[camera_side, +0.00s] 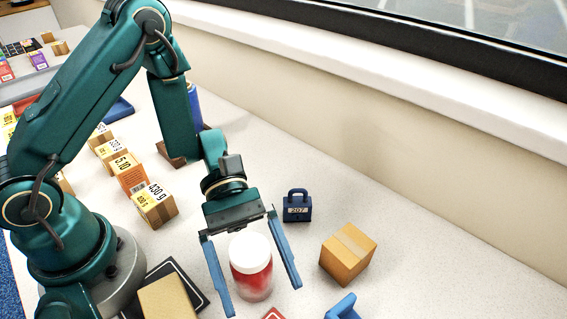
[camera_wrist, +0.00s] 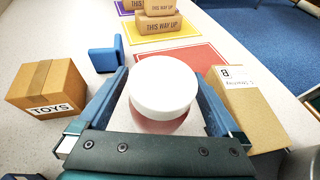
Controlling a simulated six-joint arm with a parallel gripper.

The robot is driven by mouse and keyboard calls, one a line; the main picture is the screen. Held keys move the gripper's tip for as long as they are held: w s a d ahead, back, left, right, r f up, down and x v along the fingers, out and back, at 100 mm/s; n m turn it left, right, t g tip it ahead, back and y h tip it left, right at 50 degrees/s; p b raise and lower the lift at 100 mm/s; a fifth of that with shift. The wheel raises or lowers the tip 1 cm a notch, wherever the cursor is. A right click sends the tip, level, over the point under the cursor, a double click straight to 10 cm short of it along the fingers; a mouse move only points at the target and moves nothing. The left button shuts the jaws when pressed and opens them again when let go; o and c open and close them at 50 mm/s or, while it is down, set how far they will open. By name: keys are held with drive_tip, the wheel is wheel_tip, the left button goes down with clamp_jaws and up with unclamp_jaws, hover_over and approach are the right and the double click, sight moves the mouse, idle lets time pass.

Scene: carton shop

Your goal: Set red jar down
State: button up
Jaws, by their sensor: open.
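The red jar (camera_side: 252,279) has a white lid and stands upright on the pale table in the side view. In the wrist view the white lid (camera_wrist: 162,88) fills the middle, with the red body partly hidden below it. My gripper (camera_side: 263,298) is open, with one blue finger on each side of the jar. The jar's base is hidden in the wrist view.
A carton (camera_side: 348,253) marked TOYS and a blue padlock-shaped block (camera_side: 297,207) stand close by. A red mat (camera_wrist: 190,62) lies beyond the jar, and a long box (camera_wrist: 247,108) stands to its right. A blue piece (camera_wrist: 103,59) sits near the mat.

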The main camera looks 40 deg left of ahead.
drive_tip(key=v, duration=1.2)
drive_tip(key=s+a+r+m+t+y, duration=0.4)
drive_tip(key=a+r+m+t+y, duration=0.2)
drive_tip(key=m+t+y, duration=0.4)
drive_tip(key=r+m+y, duration=0.1)
drive_tip(key=m+y, duration=0.1)
drive_tip(key=m, duration=0.1)
drive_tip(key=shift+s+r+t, duration=0.15)
drive_tip(key=shift+r+t, duration=0.15)
drive_tip(key=shift+r, duration=0.05)
drive_tip(key=shift+a+m, duration=0.1)
drive_tip(key=shift+m, duration=0.2)
